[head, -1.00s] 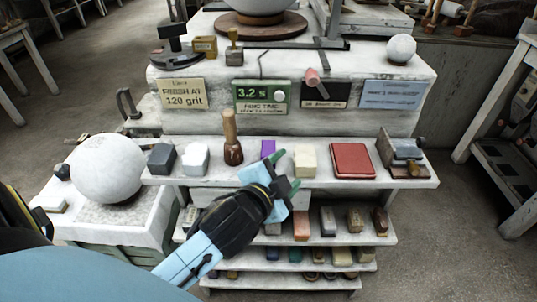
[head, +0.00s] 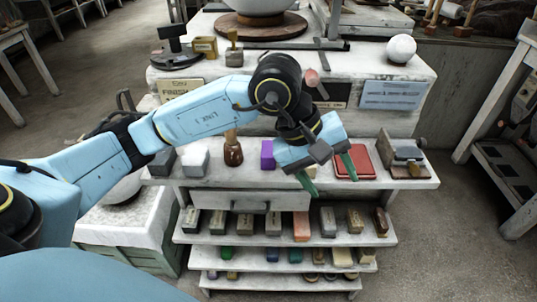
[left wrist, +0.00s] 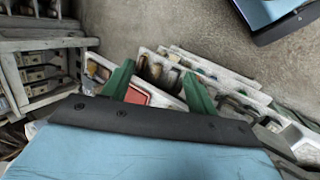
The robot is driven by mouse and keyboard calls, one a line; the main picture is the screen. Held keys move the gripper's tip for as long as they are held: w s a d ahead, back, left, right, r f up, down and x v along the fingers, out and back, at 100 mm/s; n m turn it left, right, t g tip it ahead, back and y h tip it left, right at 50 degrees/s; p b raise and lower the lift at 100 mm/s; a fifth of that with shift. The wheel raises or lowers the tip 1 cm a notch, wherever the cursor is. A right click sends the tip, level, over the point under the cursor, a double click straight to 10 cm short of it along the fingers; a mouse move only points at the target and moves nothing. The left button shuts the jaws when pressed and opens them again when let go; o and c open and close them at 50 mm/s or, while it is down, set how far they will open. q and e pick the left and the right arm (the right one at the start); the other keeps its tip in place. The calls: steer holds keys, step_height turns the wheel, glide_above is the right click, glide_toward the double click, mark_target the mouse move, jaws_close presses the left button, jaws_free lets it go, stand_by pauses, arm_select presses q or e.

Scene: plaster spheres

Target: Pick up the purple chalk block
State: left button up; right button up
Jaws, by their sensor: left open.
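The purple chalk block (head: 268,154) stands on the top shelf board, just left of my left gripper. It shows in the head view and I cannot make it out in the left wrist view. My left gripper (head: 329,174) has green fingers spread apart with nothing between them. It hangs over the front of the top shelf, to the right of the purple block, its fingers pointing down toward the front. The open fingers also show in the left wrist view (left wrist: 158,68). My right gripper is not in view.
Lower shelves hold several blocks (head: 301,226).

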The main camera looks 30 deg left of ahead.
mark_target(268, 149)
arm_select(q)
steer(key=w+a+r+t+y, duration=0.1)
steer(key=w+a+y, duration=0.1)
steer(key=a+y, duration=0.35)
steer(key=w+a+r+t+y, duration=0.1)
steer(key=w+a+r+y, duration=0.15)
steer(key=a, duration=0.65)
steer(key=x, duration=0.7)
steer(key=shift+s+a+f+b, duration=0.1)
steer(key=shift+a+f+b, duration=0.2)
steer(key=shift+b, duration=0.05)
steer(key=shift+x, duration=2.95)
steer(key=shift+s+a, duration=0.15)
steer(key=shift+c, duration=0.5)
steer(key=c, duration=1)
steer(key=shift+r, duration=0.1)
steer(key=shift+c, duration=0.2)
step_height(268, 149, up, 10)
steer(key=shift+f, duration=0.1)
